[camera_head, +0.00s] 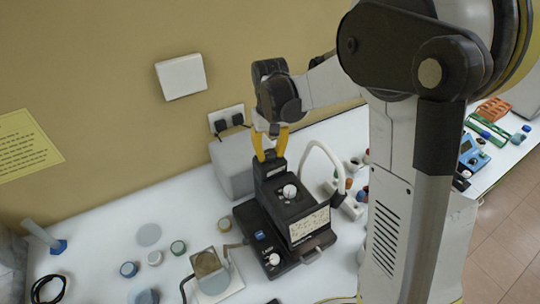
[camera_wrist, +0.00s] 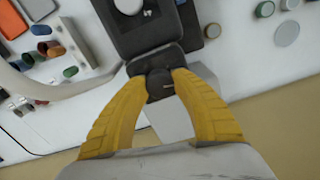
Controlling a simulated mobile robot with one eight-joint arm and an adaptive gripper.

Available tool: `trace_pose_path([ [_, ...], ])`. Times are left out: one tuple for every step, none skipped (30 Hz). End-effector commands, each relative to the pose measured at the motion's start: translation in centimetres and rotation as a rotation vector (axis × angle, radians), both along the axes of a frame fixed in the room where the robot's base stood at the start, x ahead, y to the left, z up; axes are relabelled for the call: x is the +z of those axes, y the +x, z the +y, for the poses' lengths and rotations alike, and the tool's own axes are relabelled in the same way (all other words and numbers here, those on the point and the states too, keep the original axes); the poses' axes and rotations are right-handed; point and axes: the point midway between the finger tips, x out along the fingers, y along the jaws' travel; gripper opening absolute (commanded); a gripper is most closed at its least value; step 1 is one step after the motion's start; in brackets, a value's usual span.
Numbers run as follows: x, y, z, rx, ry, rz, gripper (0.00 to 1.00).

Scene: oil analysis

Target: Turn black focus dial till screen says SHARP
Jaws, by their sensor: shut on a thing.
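The black instrument (camera_head: 262,213) stands on the white bench, with a white knob (camera_head: 290,191) on top and a pale panel (camera_head: 309,226) on its right-hand face. The panel's marks are too small to read. My gripper (camera_head: 270,150) comes down from above at the instrument's back end. In the wrist view, its yellow fingers (camera_wrist: 160,88) are shut on the black focus dial (camera_wrist: 160,84), one on each side. The dial sits at the end of the instrument's dark body (camera_wrist: 150,32). In the head view the fingers mostly hide the dial.
A grey box (camera_head: 232,165) stands close behind the instrument, near the wall outlet. A white curved tube (camera_head: 322,147) arches beside it. A small plate with a round dish (camera_head: 208,264) and several small jars lie to the left. My arm covers the right side.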

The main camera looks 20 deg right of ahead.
Motion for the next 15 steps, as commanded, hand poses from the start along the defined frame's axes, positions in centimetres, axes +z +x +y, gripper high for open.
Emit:
trace_pose_path([
  [-0.12, 0.00, 0.00, -0.031, 0.000, 0.000, 0.01],
  [-0.11, 0.00, 0.00, -0.051, 0.000, 0.000, 0.01],
  [-0.10, 0.00, 0.00, -0.076, 0.000, 0.000, 0.01],
  [-0.10, 0.00, 0.00, -0.093, 0.000, 0.000, 0.01],
  [-0.10, -0.01, 0.00, -0.110, 0.000, 0.000, 0.01],
  [-0.09, -0.01, 0.00, -0.129, 0.000, 0.000, 0.01],
  [-0.09, -0.01, 0.00, -0.144, 0.000, 0.000, 0.01],
  [-0.08, -0.01, 0.00, -0.156, 0.000, 0.000, 0.01],
  [-0.08, -0.01, 0.00, -0.172, 0.000, 0.000, 0.01],
  [-0.07, -0.01, 0.00, -0.182, 0.000, 0.000, 0.01],
  [-0.07, -0.01, 0.00, -0.191, 0.000, 0.000, 0.01],
  [-0.06, 0.00, 0.00, -0.202, 0.000, 0.000, 0.01],
  [-0.06, 0.00, 0.00, -0.209, 0.000, 0.000, 0.01],
  [-0.05, 0.00, 0.00, -0.214, 0.000, 0.000, 0.01],
  [-0.05, 0.00, 0.00, -0.220, 0.000, 0.000, 0.01],
])
